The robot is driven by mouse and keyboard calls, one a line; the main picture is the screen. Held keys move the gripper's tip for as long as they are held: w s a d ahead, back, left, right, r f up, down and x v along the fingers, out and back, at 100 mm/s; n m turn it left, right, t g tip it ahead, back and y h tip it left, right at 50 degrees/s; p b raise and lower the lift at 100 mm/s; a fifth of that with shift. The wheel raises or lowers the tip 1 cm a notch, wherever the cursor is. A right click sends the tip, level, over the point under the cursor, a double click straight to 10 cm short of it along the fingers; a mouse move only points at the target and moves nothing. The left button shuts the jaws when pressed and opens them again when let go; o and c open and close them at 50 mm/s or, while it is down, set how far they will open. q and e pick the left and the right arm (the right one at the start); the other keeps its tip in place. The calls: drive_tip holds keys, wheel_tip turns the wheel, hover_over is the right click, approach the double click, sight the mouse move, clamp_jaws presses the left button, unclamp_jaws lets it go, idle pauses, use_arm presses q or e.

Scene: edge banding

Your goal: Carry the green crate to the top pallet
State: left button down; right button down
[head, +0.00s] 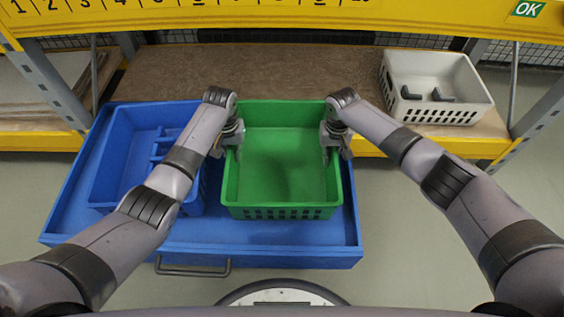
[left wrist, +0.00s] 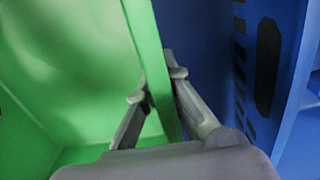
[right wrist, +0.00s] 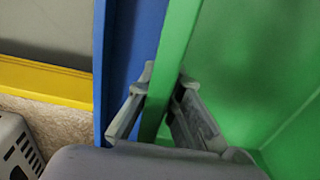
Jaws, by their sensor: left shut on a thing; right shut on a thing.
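The green crate (head: 283,213) is empty and stands in the right part of a blue cart or drawer (head: 300,255). My left gripper (head: 230,145) is shut on the crate's left wall; in the left wrist view the fingers (left wrist: 157,95) straddle that green wall (left wrist: 150,60). My right gripper (head: 330,145) is shut on the crate's right wall; in the right wrist view the fingers (right wrist: 160,95) sit on both sides of the green wall (right wrist: 178,45). I cannot tell whether the crate's bottom touches the blue surface. No pallet can be made out for certain.
A blue crate (head: 112,165) with an inner divider stands left of the green crate, close beside it. A white crate (head: 433,82) holding dark parts stands on the brown shelf board (head: 260,75) at the back right. A yellow numbered beam (head: 260,18) runs above the shelf. The shelf's middle is clear.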

use_arm(q)
drive_tip(key=shift+r, duration=0.2)
use_arm(e)
drive_tip(key=shift+r, duration=0.2)
idle(0.3)
